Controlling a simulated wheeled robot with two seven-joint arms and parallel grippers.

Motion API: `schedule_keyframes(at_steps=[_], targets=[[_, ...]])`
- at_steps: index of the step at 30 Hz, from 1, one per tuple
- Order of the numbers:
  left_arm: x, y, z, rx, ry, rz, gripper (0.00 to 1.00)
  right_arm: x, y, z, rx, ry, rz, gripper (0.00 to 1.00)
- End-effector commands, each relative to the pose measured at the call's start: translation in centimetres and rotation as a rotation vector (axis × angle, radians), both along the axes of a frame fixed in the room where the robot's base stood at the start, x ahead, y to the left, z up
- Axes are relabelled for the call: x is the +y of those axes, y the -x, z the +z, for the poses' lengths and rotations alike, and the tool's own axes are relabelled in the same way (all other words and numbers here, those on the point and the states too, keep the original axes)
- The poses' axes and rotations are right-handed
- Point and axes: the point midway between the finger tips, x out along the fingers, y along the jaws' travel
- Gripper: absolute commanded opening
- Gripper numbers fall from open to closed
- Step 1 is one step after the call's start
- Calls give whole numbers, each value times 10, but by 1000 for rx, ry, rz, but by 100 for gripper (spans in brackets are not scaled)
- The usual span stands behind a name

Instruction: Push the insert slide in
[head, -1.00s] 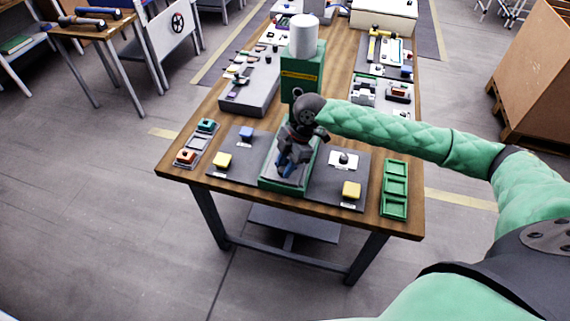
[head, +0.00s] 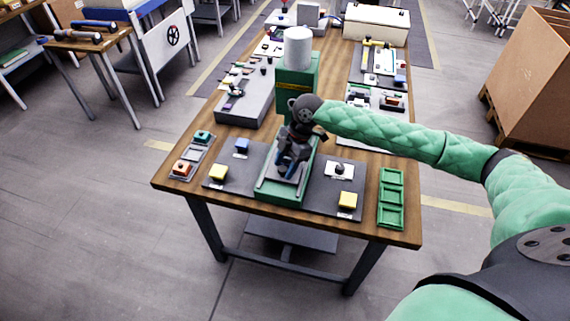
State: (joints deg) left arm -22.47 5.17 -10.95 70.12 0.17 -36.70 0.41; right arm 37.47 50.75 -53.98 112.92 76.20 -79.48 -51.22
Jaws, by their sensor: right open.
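The green machine (head: 299,85) with a white cylinder (head: 298,47) on top stands in the middle of the wooden table. Its green base (head: 268,190) with a grey slide bed reaches toward the table's front edge. My right gripper (head: 288,168) points down over this bed, dark with blue parts, and is open. The gripper and wrist cover much of the bed, so the insert slide cannot be made out clearly, nor whether the fingers touch it. My left gripper is out of view.
A green three-part tray (head: 391,199) lies at the right. A button box (head: 182,169) is at the left. A grey raised block (head: 246,102) stands behind.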

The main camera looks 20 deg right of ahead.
Motion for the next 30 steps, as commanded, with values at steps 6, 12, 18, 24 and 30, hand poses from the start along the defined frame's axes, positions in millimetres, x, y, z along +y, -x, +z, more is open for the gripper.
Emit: schedule_keyframes(at_steps=[6,12,18,24,30], targets=[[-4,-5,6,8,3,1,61,-6,-2,11,-3,0,-1,50],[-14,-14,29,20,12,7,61,-17,-4,37,-3,0,-1,50],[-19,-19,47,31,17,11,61,-26,-6,60,-1,0,0,50],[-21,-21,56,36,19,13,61,-29,-6,71,-1,0,0,50],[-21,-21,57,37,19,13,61,-30,-6,72,0,-1,0,50]])
